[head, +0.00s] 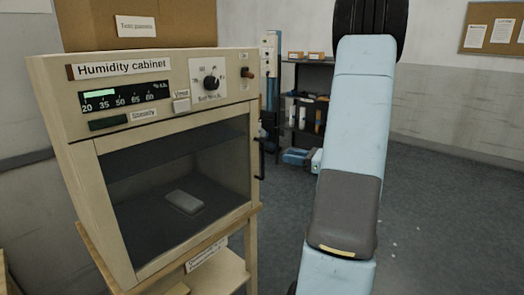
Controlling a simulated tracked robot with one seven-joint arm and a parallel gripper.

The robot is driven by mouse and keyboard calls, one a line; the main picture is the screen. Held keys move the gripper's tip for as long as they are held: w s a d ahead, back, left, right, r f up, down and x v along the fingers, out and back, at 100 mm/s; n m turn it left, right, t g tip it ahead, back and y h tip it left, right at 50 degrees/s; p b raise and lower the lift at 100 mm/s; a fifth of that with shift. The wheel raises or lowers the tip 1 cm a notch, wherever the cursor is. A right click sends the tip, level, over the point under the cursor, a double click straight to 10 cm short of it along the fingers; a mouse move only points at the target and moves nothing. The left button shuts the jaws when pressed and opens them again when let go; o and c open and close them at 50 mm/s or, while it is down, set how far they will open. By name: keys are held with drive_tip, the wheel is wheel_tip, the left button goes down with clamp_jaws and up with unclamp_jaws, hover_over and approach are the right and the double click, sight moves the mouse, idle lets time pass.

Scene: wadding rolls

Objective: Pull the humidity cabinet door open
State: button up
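The humidity cabinet (75,95) is a cream box on the left, with a labelled control panel across its top front. Its door (178,177) has a large dark glass pane and looks shut, flush with the front. The dark vertical door handle (261,158) stands out at the door's right edge. Through the glass I see a pale, rounded block (184,202) on the cabinet floor. My light-blue arm rises through the right half. A small light-blue part, seemingly its far end, shows right of the handle, pointing left. I cannot make out gripper fingers or any contact with the handle.
The cabinet stands on a wooden stand (232,272) with a lower shelf. A cardboard box (170,22) sits on top. A dark shelf rack (304,100) with boxes stands at the back. Grey floor (440,220) is open at right, below a pinboard (492,29).

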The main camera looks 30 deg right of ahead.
drive_tip(key=w+a+m, duration=0.1)
drive_tip(key=w+a, duration=0.4)
drive_tip(key=w, duration=0.6)
drive_tip(key=shift+w+a+f+t+h, duration=0.15)
drive_tip(key=shift+w+f+t+h, duration=0.15)
drive_tip(key=shift+w+t, duration=0.1)
clamp_jaws()
idle(0.4)
